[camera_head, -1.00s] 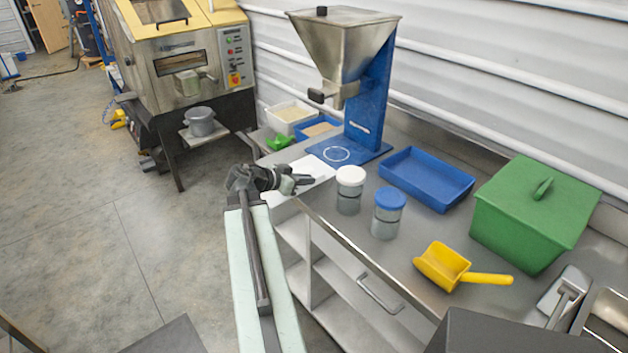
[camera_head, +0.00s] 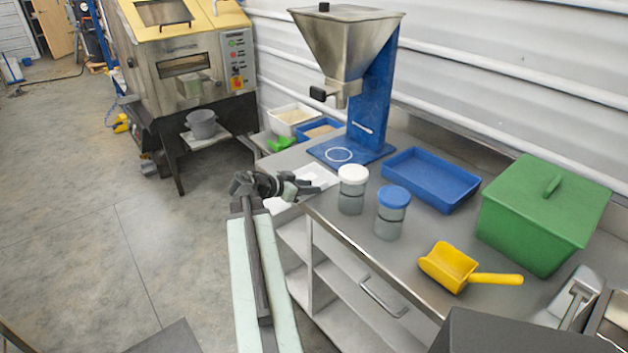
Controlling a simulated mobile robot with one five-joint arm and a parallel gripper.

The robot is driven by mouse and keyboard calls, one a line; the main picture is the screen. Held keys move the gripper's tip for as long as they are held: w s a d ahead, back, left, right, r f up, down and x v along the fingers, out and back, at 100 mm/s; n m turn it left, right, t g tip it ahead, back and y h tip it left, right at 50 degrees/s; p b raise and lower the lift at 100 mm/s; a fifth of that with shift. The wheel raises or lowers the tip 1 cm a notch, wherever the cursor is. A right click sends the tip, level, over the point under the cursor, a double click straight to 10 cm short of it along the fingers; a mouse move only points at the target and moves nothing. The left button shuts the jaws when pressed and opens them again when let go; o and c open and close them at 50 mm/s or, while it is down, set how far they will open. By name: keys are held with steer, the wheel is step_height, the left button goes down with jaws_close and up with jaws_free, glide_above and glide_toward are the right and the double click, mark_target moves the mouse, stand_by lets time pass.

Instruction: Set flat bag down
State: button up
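The flat bag (camera_head: 308,178) is a white, flat sheet-like thing at the near left edge of the steel counter, in front of the hopper's blue base. My gripper (camera_head: 308,189) is at the counter's edge, pointing right, with its fingers over the bag's near part. The wrist and fingers cover some of the bag. The fingers look close together, but they are too small here to show whether they pinch the bag. I cannot tell whether the bag rests fully on the counter.
A white-lidded jar (camera_head: 352,190) stands just right of my gripper, with a blue-lidded jar (camera_head: 392,213) beyond it. The steel hopper (camera_head: 345,45) stands behind on its blue stand. A blue tray (camera_head: 432,180), green bin (camera_head: 535,220) and yellow scoop (camera_head: 455,268) occupy the right.

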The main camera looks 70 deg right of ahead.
steer(key=shift+w+a+r, duration=0.1)
steer(key=shift+a+r, duration=0.05)
steer(key=shift+r, duration=0.2)
steer(key=p+v, duration=0.5)
steer(key=v, duration=0.5)
steer(key=shift+w+a+r, duration=0.15)
steer(key=shift+a+r, duration=0.05)
steer(key=shift+a, duration=0.05)
steer(key=shift+w+a+r, duration=0.1)
steer(key=shift+w+a, duration=0.15)
steer(key=shift+w, duration=0.1)
